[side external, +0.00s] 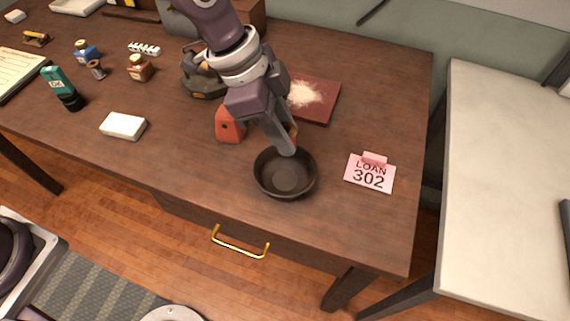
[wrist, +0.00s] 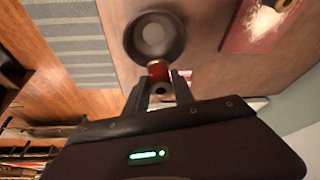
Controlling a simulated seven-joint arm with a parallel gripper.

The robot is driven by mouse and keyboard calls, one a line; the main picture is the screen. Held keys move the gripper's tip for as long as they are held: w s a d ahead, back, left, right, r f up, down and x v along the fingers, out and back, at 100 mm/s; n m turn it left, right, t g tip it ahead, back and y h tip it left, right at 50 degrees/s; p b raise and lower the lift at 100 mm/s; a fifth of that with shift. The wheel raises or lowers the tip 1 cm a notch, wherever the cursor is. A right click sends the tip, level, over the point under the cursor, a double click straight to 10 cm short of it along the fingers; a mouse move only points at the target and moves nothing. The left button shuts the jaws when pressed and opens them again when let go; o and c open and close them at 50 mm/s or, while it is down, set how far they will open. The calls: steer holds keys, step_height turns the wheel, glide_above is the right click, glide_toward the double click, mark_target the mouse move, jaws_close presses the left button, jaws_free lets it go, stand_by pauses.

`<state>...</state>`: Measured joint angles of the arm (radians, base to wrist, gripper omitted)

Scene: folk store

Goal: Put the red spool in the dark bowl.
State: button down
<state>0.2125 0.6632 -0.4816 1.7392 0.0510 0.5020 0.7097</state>
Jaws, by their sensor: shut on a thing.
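The red spool (wrist: 158,70) shows in the wrist view between my fingertips, its end facing the camera. My gripper (wrist: 160,84) is shut on it. The dark bowl (side external: 285,187) is round and stands near the front of the brown table; its inside looks empty. In the wrist view the bowl (wrist: 137,38) lies just beyond the spool, which overlaps its near rim in the picture. In the side view my gripper (side external: 287,146) is at the bowl's back rim, and the spool is mostly hidden by the fingers. I cannot tell the exact height above the rim.
An orange-red block (side external: 230,126) stands left of my gripper. A dark red board with pale powder (side external: 318,100) lies behind. A pink LOAN 302 card (side external: 370,175) is to the right of the bowl. A white block (side external: 123,126) and small bottles stand left. The table front is clear.

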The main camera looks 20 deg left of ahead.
step_height(320, 180, down, 11)
steer(key=shift+r, duration=0.2)
steer(key=shift+f, duration=0.15)
steer(key=c, duration=1.1)
jaws_free()
steer(key=shift+o, duration=0.2)
steer(key=v, duration=1.2)
steer(key=shift+r, duration=0.2)
